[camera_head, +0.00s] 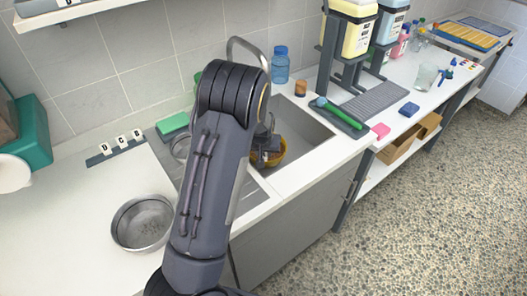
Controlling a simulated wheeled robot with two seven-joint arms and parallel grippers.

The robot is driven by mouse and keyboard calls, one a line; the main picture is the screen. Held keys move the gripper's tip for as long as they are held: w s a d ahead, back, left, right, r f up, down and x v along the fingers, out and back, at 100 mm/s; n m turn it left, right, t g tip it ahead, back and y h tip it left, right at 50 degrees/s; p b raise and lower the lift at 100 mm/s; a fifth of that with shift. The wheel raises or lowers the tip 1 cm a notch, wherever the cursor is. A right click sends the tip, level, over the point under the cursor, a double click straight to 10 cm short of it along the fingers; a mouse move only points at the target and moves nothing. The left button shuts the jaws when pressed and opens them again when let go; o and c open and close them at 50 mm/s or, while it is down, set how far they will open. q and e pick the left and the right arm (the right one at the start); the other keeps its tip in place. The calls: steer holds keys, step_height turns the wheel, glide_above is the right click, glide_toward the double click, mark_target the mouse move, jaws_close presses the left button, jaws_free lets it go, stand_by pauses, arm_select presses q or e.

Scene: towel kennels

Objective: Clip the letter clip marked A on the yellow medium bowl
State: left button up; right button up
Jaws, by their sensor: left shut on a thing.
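The yellow bowl (279,158) sits in the sink, partly hidden by my left gripper and arm. My left gripper (266,156) is at the bowl, its fingers small and dark against it. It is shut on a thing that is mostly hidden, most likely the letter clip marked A. I cannot tell whether that thing touches the bowl's rim. The letter rail (112,151) at the left shows clips D, C and B, and no A is visible there. My right gripper is not in view.
A metal bowl (143,223) stands on the left counter. The sink wall (306,137) and a tap (250,43) surround the yellow bowl. A green sponge (173,123) lies behind my arm.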

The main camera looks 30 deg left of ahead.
arm_select(q)
steer(key=shift+f+b, duration=0.85)
steer(key=shift+f, duration=0.05)
stand_by(1.9)
steer(key=o, duration=1.5)
steer(key=shift+r+p, duration=1.85)
steer(key=shift+r, duration=0.7)
